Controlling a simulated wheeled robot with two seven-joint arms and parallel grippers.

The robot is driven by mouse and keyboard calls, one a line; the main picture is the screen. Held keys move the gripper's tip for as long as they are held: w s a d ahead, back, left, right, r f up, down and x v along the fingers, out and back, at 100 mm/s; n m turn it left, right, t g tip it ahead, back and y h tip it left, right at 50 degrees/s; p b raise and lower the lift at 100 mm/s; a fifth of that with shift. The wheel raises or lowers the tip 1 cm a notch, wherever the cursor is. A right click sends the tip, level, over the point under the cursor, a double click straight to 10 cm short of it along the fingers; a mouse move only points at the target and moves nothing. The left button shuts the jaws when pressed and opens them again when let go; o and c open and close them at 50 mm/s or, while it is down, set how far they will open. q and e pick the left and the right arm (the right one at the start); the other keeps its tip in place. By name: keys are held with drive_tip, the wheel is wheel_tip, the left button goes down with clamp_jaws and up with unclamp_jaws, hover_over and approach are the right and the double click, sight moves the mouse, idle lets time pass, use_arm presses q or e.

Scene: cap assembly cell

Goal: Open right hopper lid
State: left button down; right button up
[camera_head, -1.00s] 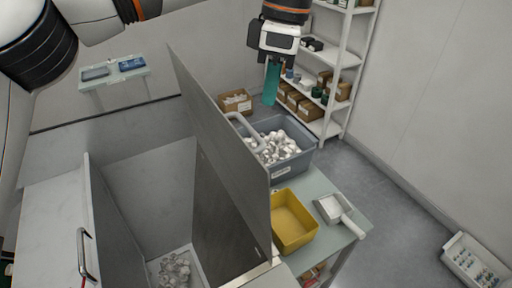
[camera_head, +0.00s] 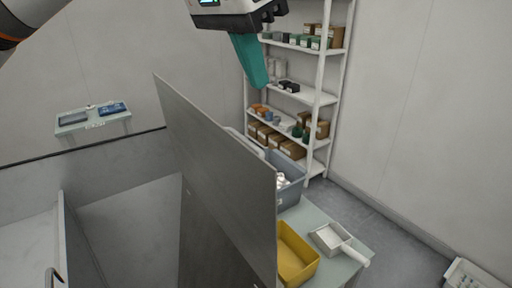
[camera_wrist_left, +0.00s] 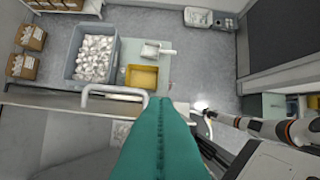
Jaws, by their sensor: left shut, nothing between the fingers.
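The right hopper lid (camera_head: 215,165) is a grey metal panel that stands steeply upright beside the open hopper bay in the head view. Its handle (camera_wrist_left: 115,92) is a pale bar, seen clearly in the left wrist view and mostly hidden behind the panel in the head view. My left gripper (camera_head: 258,82), with teal fingers, is shut and empty. It is in the air above and beyond the lid's upper edge, apart from it in the head view. In the wrist view its teal fingers (camera_wrist_left: 162,140) overlap the handle's right end; contact cannot be told.
A grey bin (camera_wrist_left: 92,55) of white parts, a yellow tray (camera_head: 296,257) and a white scoop (camera_head: 331,238) are on the side table, right of the lid. White shelving (camera_head: 318,100) stands behind. A second lid handle (camera_head: 55,278) shows at lower left.

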use_arm(q)
drive_tip(key=m, duration=0.1)
drive_tip(key=p, duration=0.2)
hover_over(252, 166)
drive_tip(key=w+d, duration=0.3)
wheel_tip(252, 166, down, 8)
drive_tip(key=shift+s+a+f+p, duration=0.2)
drive_tip(key=shift+s+a+f, duration=0.1)
drive_tip(key=shift+s+a, duration=0.35)
drive_tip(key=shift+s+a+f+p, duration=0.25)
drive_tip(key=shift+s+a, duration=0.2)
drive_tip(key=shift+a, duration=0.4)
drive_tip(key=shift+d, duration=0.1)
drive_tip(key=shift+w+d, duration=0.1)
drive_tip(key=s+a+f+t+h+b, duration=0.1)
drive_tip(key=s+a+h+b, duration=0.1)
drive_tip(key=s+a+b, duration=0.2)
drive_tip(key=a+b, duration=0.2)
drive_tip(key=b, duration=0.2)
drive_tip(key=shift+s+a+f+t, duration=0.2)
drive_tip(key=shift+s+a+t, duration=0.1)
drive_tip(key=shift+a, duration=0.1)
